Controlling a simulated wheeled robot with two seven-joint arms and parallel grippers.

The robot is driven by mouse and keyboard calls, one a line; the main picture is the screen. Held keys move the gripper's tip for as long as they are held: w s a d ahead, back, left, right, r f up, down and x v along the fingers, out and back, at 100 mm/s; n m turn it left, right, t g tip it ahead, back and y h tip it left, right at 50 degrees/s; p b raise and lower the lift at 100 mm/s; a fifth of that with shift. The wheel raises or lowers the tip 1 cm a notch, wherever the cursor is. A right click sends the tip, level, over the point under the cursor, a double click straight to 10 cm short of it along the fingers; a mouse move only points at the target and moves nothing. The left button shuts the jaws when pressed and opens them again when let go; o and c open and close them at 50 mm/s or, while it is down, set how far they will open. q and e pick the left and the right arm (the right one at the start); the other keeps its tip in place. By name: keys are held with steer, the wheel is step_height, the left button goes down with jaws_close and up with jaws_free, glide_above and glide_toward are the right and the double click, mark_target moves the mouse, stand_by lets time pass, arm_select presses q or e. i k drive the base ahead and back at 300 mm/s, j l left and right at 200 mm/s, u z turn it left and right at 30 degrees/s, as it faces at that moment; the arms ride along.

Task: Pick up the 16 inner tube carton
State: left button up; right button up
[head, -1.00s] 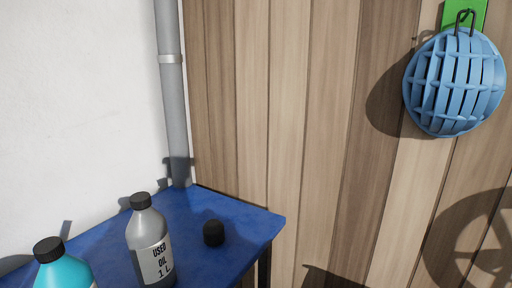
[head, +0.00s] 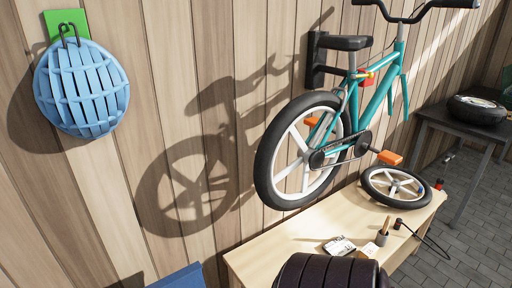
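No carton that I can read as the 16 inner tube carton shows clearly. Neither of my grippers is in view.
A teal bicycle (head: 375,95) hangs on the wall above the bench; its detached wheel (head: 396,187) lies at the bench's right end. A dark cup (head: 382,238) stands nearby. A black ribbed object (head: 330,272) hides the front. A dark table (head: 455,125) holds a tyre (head: 477,110).

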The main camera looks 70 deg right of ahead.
mark_target(370, 251)
steer(key=z, duration=3.15)
steer(key=u, duration=0.35)
steer(key=i+l+u, duration=0.3)
steer(key=l+u, duration=0.35)
steer(key=i+l+u, duration=0.3)
steer(key=k+j, duration=0.1)
